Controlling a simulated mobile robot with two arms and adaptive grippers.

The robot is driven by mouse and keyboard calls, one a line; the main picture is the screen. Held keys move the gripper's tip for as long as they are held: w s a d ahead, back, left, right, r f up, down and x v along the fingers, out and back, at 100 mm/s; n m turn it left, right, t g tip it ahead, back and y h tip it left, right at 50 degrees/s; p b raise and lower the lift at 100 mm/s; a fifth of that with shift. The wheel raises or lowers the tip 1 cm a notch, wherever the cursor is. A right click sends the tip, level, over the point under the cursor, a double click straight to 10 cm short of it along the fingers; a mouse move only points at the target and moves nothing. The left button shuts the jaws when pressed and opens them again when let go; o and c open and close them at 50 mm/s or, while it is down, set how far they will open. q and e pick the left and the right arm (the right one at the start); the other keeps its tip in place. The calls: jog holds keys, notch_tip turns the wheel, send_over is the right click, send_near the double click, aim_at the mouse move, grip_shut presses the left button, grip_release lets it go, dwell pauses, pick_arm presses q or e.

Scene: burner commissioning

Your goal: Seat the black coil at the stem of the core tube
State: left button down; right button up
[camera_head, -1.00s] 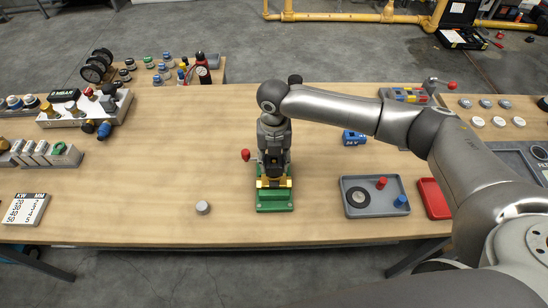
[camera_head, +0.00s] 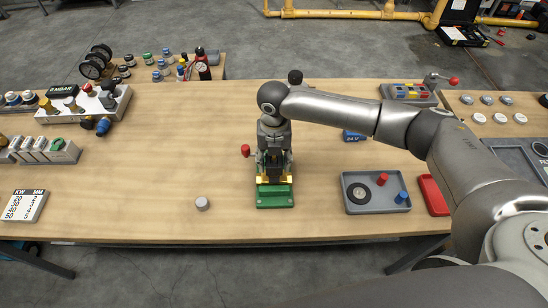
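My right gripper (camera_head: 273,168) points straight down over a green base (camera_head: 276,197) with a brass body (camera_head: 262,180) on it. A dark block, which looks like the black coil (camera_head: 273,160), shows between the fingers, just above the brass. The fingers seem shut on it. The core tube and its stem are hidden behind the gripper and the block, so I cannot tell how far the coil is down on the stem. My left gripper is not in view.
A grey tray (camera_head: 376,208) with a black ring, a red and a blue part lies right of the base. A red-headed part (camera_head: 246,151) and a grey knob (camera_head: 202,204) stand left. The table's left middle is clear.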

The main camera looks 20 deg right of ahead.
jog(key=shift+o, duration=1)
jog(key=shift+r, duration=0.1)
notch_tip(320, 180, up, 12)
